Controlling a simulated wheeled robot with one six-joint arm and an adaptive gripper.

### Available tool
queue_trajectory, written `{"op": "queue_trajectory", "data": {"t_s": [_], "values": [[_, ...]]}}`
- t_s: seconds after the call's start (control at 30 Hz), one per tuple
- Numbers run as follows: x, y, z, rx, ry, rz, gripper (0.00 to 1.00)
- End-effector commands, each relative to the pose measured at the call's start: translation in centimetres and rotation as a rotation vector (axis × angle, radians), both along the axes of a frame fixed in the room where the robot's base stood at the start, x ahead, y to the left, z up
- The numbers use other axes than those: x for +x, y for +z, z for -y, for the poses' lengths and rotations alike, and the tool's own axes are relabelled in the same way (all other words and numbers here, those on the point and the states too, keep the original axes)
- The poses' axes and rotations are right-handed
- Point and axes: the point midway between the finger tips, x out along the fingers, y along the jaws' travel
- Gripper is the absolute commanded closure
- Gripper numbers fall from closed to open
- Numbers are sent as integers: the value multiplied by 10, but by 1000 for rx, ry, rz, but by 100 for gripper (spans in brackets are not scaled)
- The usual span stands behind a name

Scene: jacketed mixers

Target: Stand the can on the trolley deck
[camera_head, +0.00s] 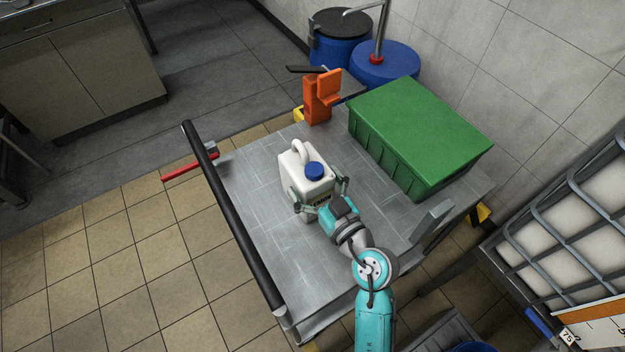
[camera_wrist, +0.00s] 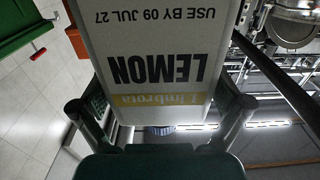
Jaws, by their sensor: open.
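The can is a white jerrycan (camera_head: 303,173) with a blue cap and a moulded handle. It stands upright on the grey metal trolley deck (camera_head: 262,215), near the middle. My gripper (camera_head: 322,197) is open, with one finger on either side of the can's near side. In the wrist view the can's label (camera_wrist: 155,60) reads LEMON, upside down, and fills the upper middle. The fingers of my gripper (camera_wrist: 160,112) show to its left and right. Whether they touch the can cannot be told.
A green crate (camera_head: 420,130) and an orange device (camera_head: 320,97) stand at the deck's far side. A black push bar (camera_head: 235,215) runs along the left edge. Blue drums (camera_head: 385,65) are behind. A caged white tank (camera_head: 570,225) is at right. The deck's left part is clear.

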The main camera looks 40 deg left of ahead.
Motion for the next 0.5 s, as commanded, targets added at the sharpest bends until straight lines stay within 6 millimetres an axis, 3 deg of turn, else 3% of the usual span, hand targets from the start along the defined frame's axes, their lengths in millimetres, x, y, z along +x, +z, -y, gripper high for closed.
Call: {"op": "queue_trajectory", "data": {"t_s": [0.5], "values": [[-35,-2,87,-1,-4,-4,0]]}}
